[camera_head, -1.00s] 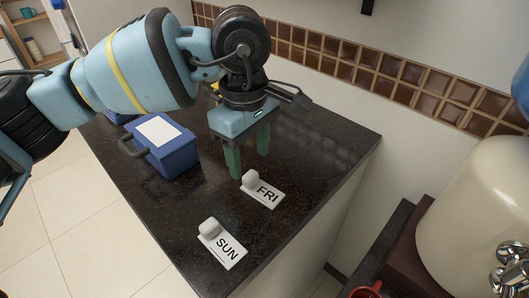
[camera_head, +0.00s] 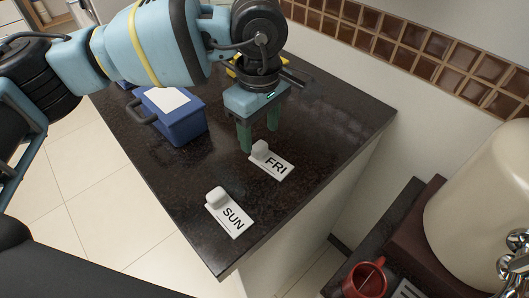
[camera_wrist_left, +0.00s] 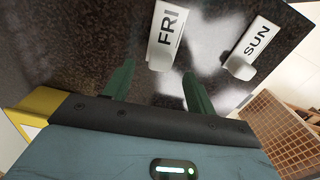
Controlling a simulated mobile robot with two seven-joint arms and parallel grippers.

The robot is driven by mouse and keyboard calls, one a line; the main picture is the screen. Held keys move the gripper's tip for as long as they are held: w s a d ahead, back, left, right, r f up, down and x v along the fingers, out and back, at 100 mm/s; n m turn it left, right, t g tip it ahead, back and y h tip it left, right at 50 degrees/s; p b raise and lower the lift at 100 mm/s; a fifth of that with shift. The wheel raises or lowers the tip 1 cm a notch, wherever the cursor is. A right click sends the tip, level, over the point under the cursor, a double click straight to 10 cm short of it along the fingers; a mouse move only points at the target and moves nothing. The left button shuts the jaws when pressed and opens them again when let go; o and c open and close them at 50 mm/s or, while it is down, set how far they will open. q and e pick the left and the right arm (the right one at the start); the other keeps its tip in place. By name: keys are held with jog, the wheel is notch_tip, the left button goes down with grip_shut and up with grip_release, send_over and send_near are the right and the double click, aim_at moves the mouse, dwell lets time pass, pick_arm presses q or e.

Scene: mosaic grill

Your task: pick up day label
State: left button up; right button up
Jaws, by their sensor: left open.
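The white FRI day label (camera_head: 275,163) lies on the dark counter, with a rounded grip block at its upper left end. The white SUN day label (camera_head: 232,217) lies nearer the front edge. My left gripper (camera_head: 259,140) points down just behind the FRI label, open and empty, its green fingers apart. In the left wrist view the FRI label (camera_wrist_left: 168,32) is just past and between the open fingertips (camera_wrist_left: 156,75), and the SUN label (camera_wrist_left: 252,47) is farther right. Whether the fingers touch the FRI label's block is unclear. My right gripper is not in view.
A blue box (camera_head: 177,121) with a white top panel and side handle stands left of the gripper. A yellow object (camera_head: 240,66) is partly hidden behind my arm. A red mug (camera_head: 368,279) is at lower right.

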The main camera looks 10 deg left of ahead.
aim_at(260, 145)
pick_arm(q)
jog(key=shift+f, duration=1.85)
jog(key=c, duration=1.1)
